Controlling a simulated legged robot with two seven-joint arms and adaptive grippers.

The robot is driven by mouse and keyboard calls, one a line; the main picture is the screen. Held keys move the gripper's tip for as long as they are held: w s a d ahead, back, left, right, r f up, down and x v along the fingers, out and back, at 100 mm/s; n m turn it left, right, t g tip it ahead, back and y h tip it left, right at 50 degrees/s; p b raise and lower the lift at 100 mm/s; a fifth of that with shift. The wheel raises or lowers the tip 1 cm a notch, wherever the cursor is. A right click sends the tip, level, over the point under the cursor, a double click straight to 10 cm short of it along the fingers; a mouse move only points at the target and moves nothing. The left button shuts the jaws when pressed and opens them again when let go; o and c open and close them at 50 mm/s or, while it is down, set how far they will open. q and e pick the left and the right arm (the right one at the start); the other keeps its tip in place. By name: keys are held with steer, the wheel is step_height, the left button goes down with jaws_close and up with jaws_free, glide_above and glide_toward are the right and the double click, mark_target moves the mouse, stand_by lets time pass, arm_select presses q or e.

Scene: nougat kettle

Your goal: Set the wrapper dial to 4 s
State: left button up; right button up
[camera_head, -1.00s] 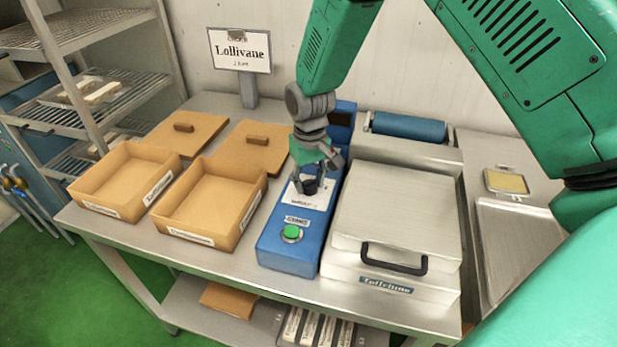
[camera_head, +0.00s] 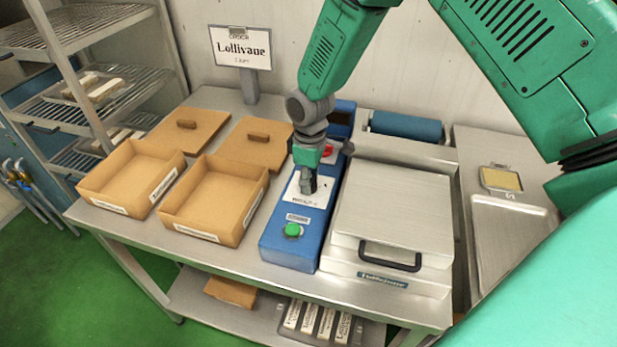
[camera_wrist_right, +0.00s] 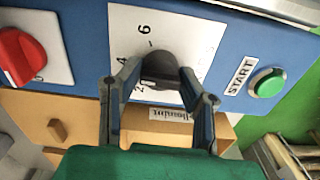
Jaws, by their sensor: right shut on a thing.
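The wrapper dial (camera_wrist_right: 159,69) is a dark round knob on a white plate (camera_wrist_right: 205,45) with the numbers 2, 4 and 6 printed around it. My right gripper (camera_head: 308,184) reaches down onto the blue control box (camera_head: 290,250). In the right wrist view its two fingers (camera_wrist_right: 160,78) are shut on the dial, one on each side. In the head view the gripper hides most of the dial. I cannot make out which number the dial points to. My left gripper is not in view.
A red knob (camera_wrist_right: 20,55) sits beside the dial, and a green START button (camera_head: 292,230) is at the box's near end. A steel press (camera_head: 392,210) stands close on the right. Two open cardboard boxes (camera_head: 207,222) and flat lids (camera_head: 258,143) lie to the left.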

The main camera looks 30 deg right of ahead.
steer(key=shift+w+r+n, duration=0.1)
steer(key=shift+w+n, duration=0.05)
steer(key=shift+n, duration=0.25)
steer(key=o, duration=1.1)
steer(key=shift+o, duration=0.2)
steer(key=shift+r, duration=0.4)
step_height(320, 180, up, 11)
steer(key=shift+d, duration=0.1)
